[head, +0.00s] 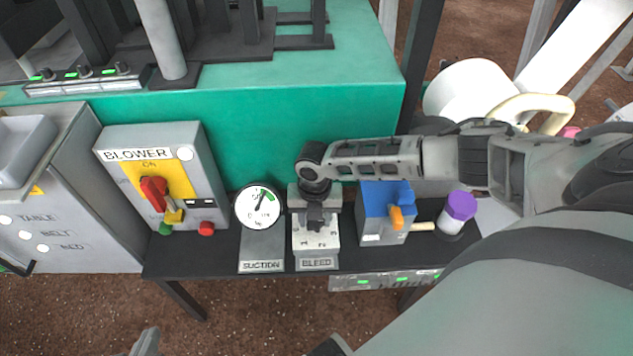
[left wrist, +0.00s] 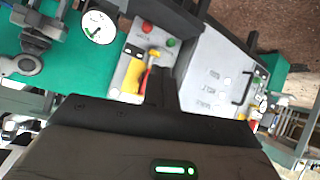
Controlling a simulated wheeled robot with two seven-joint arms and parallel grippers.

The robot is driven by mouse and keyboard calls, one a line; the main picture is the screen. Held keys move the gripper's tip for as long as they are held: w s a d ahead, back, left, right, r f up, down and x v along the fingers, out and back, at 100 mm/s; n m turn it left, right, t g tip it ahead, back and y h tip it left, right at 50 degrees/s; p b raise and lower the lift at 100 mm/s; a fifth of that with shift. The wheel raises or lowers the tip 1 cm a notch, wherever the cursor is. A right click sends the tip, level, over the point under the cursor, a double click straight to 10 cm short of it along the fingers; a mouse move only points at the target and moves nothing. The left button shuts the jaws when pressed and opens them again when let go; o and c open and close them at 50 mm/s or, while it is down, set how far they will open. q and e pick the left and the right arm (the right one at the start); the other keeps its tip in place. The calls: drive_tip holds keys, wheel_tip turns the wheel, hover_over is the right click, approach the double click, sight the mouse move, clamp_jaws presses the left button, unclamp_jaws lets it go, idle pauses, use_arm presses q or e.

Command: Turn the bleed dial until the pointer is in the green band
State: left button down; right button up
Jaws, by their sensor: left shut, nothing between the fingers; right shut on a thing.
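The bleed dial (head: 316,239) is a pale block with numbers on its face, above a BLEED label, on the dark shelf. My right gripper (head: 316,212) comes down over it and is shut on its knob, which is mostly hidden. The round white suction gauge (head: 259,207) stands just left of it, with a green band at its upper right. Its dark pointer points up and slightly right, close to the green band; I cannot tell if it is inside. The gauge also shows in the left wrist view (left wrist: 98,27). My left gripper (left wrist: 160,88) is shut and empty, away from the dial.
The blower panel (head: 168,180) with its red switch (head: 154,192) stands left of the gauge. A blue-and-grey box (head: 383,213) with an orange lever and a purple-capped item (head: 459,209) stand right of the dial. A green machine housing (head: 265,125) rises behind the shelf.

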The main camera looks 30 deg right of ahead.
drive_tip(key=shift+m+p, duration=0.85)
drive_tip(key=shift+m, duration=0.75)
drive_tip(key=o, duration=1)
drive_tip(key=shift+c, duration=0.2)
use_arm(q)
drive_tip(key=r, duration=0.3)
drive_tip(key=shift+s+a+r+t, duration=0.1)
drive_tip(key=shift+s+a+t, duration=0.2)
drive_tip(key=shift+t, duration=0.1)
use_arm(e)
wheel_tip(320, 180, up, 4)
drive_tip(key=p, duration=0.4)
use_arm(q)
wheel_tip(320, 180, up, 4)
